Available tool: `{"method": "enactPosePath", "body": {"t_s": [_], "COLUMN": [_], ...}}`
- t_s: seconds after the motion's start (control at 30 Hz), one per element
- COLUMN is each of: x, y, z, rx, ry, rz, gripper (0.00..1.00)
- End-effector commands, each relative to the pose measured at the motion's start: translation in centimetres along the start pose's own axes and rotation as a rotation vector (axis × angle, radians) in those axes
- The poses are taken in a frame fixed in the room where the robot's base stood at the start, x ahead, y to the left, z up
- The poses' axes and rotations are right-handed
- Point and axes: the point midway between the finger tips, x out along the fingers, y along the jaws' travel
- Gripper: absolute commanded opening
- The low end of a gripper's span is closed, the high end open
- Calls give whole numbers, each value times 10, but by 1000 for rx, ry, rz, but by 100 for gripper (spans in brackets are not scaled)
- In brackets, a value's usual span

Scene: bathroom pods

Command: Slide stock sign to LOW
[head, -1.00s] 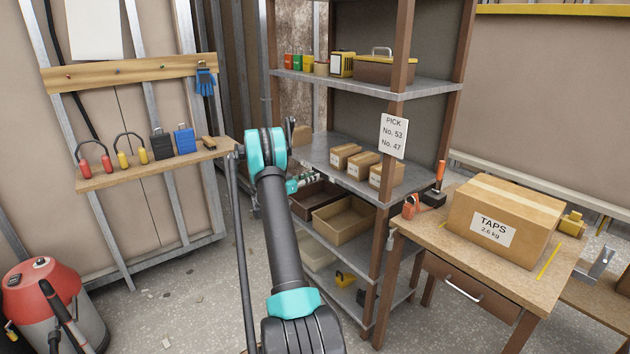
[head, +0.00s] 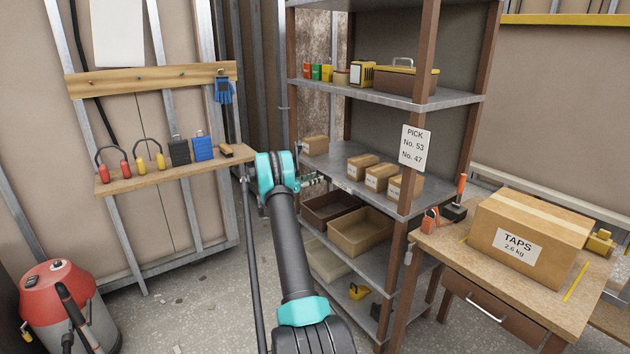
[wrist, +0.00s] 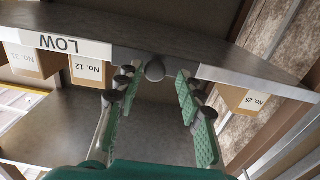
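The stock sign is a pale strip reading LOW (wrist: 62,45) on the shelf edge, upside down at the upper left of the wrist view. A round grey knob (wrist: 155,70) sits on the same edge to its right; I cannot tell whether it joins the strip. My gripper (wrist: 158,86) is open, with its green-padded fingers apart on either side of the knob. I see no clear grip on it. In the head view my gripper (head: 312,181) is at the middle shelf's front edge, partly hidden by my arm. The sign cannot be read there.
Boxes marked No. 12 (wrist: 88,70) and No. 25 (wrist: 248,101) stand on the shelf near my fingers. The shelving unit (head: 425,98) has brown posts and open bins below. A workbench (head: 450,252) with a TAPS box (head: 517,246) stands right.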

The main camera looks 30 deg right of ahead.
Motion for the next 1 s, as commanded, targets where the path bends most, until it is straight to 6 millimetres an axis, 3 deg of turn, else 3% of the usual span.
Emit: {"method": "enactPosePath", "body": {"t_s": [0.27,0.43,0.8,1.0], "x": [0,-12,-83,-111], "y": [1,1,0,0], "z": [0,0,0,0], "rx": [0,0,0,0], "ry": [0,0,0,0], "rz": [3,1,0,0], "gripper": [41,41,41,41]}}
